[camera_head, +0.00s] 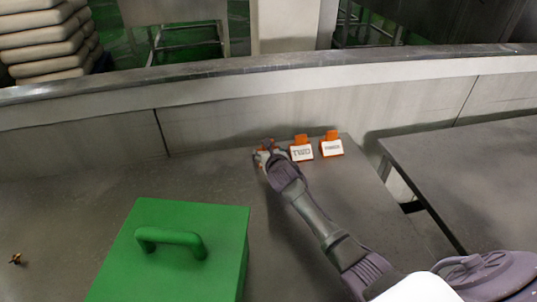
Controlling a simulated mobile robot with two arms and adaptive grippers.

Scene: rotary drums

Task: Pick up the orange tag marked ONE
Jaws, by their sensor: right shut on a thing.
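Three orange tags with white faces stand in a row near the back of the grey table. The leftmost orange tag (258,157) is mostly hidden by my right gripper (266,152), which is shut on it; its marking cannot be read. The middle tag (301,153) and the right tag (331,149) stand free to the right of the gripper, with dark lettering too small to read surely. My right arm reaches in from the lower right. My left gripper is not in view.
A green box with a handle (172,240) stands at the front left of the table (75,205). A small brass-coloured piece (16,259) lies at the far left. A low wall (215,130) runs behind the tags. A second table (475,170) stands at right, across a gap.

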